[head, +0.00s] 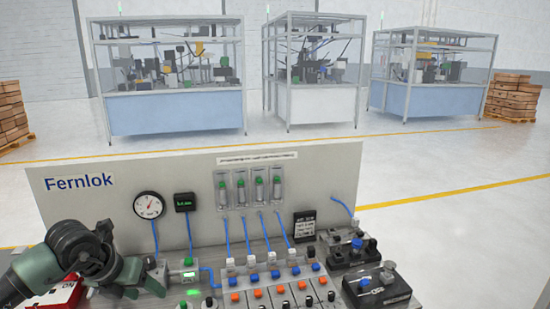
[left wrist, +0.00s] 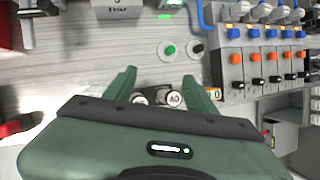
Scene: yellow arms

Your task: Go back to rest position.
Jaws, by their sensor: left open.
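My left gripper (head: 140,276) is at the lower left of the head view, over the front left part of the Fernlok panel bench. In the left wrist view my left gripper (left wrist: 163,84) shows its two green fingers spread apart with nothing held. Two small round pale labels (left wrist: 174,98), one reading like "AO", show between and behind the fingers, partly hidden by the gripper body. A green button (left wrist: 170,50) and a black knob (left wrist: 197,48) lie just beyond the fingertips. My right gripper is not in view.
The bench has an upright panel (head: 100,215) with a gauge (head: 149,205) and blue tubes. A valve block (head: 270,285) with blue and orange buttons stands right of the gripper. A red box (head: 66,293) is at the left. Glazed machines (head: 170,110) stand far behind, across open floor.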

